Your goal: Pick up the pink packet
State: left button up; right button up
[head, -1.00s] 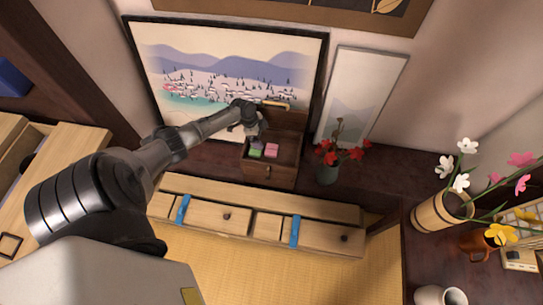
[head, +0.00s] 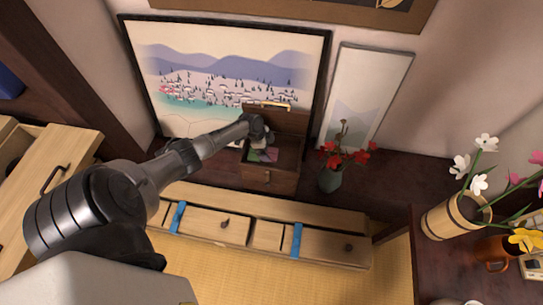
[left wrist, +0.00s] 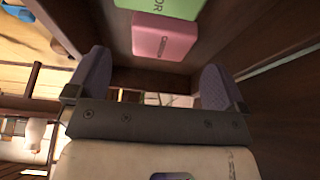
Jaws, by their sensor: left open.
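The pink packet (left wrist: 165,38) lies inside an open wooden box (head: 267,181), beside the green packet (left wrist: 172,6). In the head view the pink packet (head: 271,154) is partly covered by my gripper and looks dark in shadow. My left gripper (left wrist: 155,85) is open and empty, its two purple-grey fingers spread wide. In the left wrist view the pink packet is ahead of the gap between the fingers, apart from them. In the head view my left gripper (head: 257,145) is at the box opening. My right gripper is not in view.
The box walls stand close around the gripper, with the raised lid (head: 285,122) behind. A vase with red flowers (head: 331,178) stands just right of the box. A framed landscape picture (head: 230,60) leans on the wall behind. A low drawer cabinet (head: 220,222) is in front.

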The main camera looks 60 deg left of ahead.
aim_at(272, 153)
pick_arm(q)
jog(key=b+x, duration=0.2)
jog(key=x, duration=0.2)
jog(key=shift+c, duration=0.3)
jog(key=c, duration=0.9)
jog(key=shift+c, duration=0.2)
jog(key=shift+r, duration=0.2)
